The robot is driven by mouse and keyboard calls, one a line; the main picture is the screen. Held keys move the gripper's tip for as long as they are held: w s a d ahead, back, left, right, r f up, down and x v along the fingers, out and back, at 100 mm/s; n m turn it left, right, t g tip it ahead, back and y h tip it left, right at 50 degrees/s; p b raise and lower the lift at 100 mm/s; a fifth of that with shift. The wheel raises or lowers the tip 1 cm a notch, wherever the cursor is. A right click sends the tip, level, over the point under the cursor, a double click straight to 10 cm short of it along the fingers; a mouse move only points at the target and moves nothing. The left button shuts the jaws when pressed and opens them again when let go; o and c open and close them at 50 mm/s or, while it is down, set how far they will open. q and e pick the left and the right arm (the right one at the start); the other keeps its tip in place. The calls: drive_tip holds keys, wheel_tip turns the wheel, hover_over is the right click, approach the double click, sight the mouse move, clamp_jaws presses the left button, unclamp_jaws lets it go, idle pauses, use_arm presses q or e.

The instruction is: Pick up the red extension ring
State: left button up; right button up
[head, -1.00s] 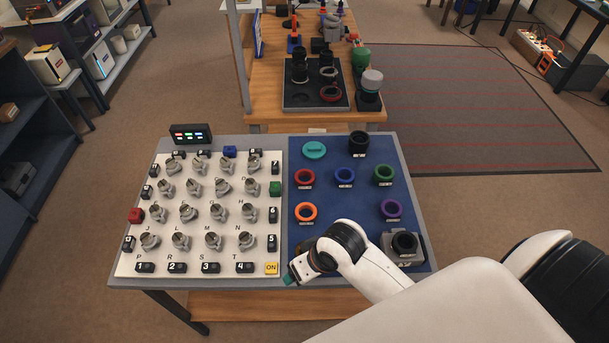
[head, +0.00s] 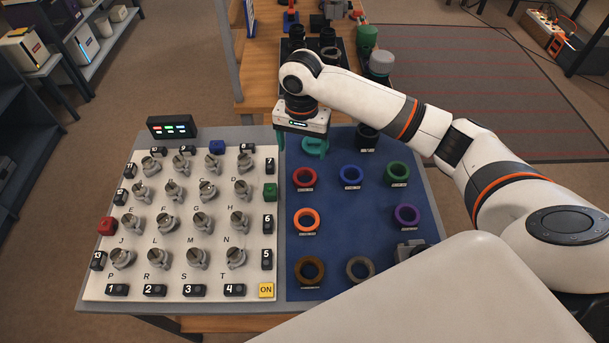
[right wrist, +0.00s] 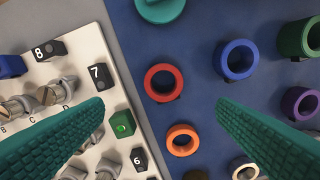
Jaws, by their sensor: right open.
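The red extension ring (head: 296,178) lies flat on the blue mat (head: 329,204), near the mat's left edge, with a small label below it. My right gripper (head: 303,143) is above the mat's back left part, in front of the teal disc, with nothing between its fingers. In the right wrist view the red ring (right wrist: 149,84) shows whole, ahead of the gap between my open teal fingers (right wrist: 160,105). The fingers are apart from it. My left gripper is out of view.
An orange ring (head: 297,220) lies in front of the red one, a blue ring (head: 341,176) to its right. Green, purple, brown and grey rings share the mat. The white panel (head: 200,260) with knobs and switches borders the mat on the left.

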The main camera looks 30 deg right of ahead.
hover_over(304, 177)
wheel_tip(304, 177, down, 6)
drive_tip(key=shift+w+a+r, duration=0.1)
drive_tip(key=shift+w+a, duration=0.05)
drive_tip(key=f, duration=0.3)
drive_tip(key=f+p, duration=0.1)
drive_tip(key=shift+s+f, duration=0.15)
drive_tip(key=shift+s, duration=0.1)
drive_tip(key=shift+f, duration=0.6)
drive_tip(key=c, duration=1.1)
